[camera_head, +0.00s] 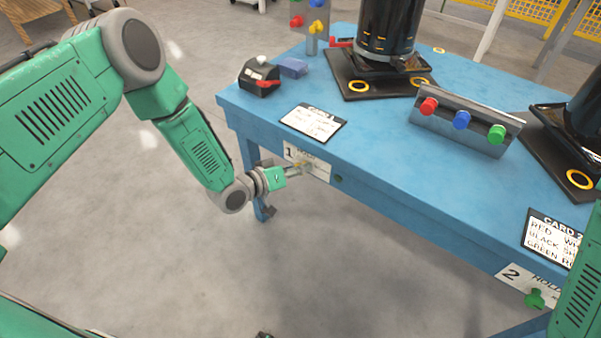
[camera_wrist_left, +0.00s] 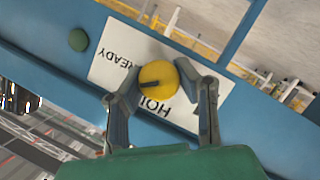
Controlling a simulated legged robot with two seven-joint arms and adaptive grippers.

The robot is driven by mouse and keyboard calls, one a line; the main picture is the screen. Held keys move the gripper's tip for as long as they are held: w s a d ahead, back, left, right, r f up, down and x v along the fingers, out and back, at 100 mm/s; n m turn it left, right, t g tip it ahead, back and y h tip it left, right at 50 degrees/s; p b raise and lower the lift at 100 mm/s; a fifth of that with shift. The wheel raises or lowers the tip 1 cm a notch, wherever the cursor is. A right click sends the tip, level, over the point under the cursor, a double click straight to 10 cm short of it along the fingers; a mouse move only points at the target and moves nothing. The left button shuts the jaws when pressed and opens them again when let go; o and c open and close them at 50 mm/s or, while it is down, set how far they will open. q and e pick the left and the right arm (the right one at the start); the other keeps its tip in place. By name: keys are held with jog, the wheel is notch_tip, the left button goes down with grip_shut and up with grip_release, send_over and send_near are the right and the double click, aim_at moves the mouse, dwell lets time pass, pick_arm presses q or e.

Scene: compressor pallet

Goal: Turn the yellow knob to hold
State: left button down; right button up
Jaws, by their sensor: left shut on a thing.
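The yellow knob (camera_wrist_left: 158,80) sits on a white label plate (camera_wrist_left: 112,62) on the blue table's front side. In the left wrist view the plate reads READY on one side and HOLD on the other, partly covered by the knob. A dark pointer mark shows on the knob. My left gripper (camera_wrist_left: 160,92) has its two fingers on either side of the knob and is shut on it. In the head view my left gripper (camera_head: 288,172) reaches the plate marked 1 (camera_head: 310,162) and mostly hides the knob. My right gripper is not in view; only part of that arm shows at the right edge.
A green button (camera_wrist_left: 78,40) is beside the plate on the table side. On the blue table (camera_head: 370,150) lie a card (camera_head: 313,123), a panel with red, blue and green knobs (camera_head: 462,122), and black cylinders on bases. A second plate (camera_head: 520,278) has a green knob (camera_head: 535,298).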

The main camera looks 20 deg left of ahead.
pick_arm(q)
jog(key=n+h+b, duration=0.1)
jog(key=n+b, duration=0.1)
jog(key=f+n+h+b, duration=0.1)
jog(key=n+b, duration=0.1)
jog(key=b, duration=0.1)
jog(key=shift+s+a, duration=0.1)
jog(key=shift+a, duration=0.1)
jog(key=shift+n+t+h+b, duration=0.5)
jog(key=shift+n+h+b, duration=0.4)
jog(key=shift+n+b, duration=1.3)
jog(key=c, duration=1.1)
grip_release()
jog(key=shift+c, duration=0.2)
jog(key=shift+a+r, duration=0.1)
jog(key=shift+r, duration=0.05)
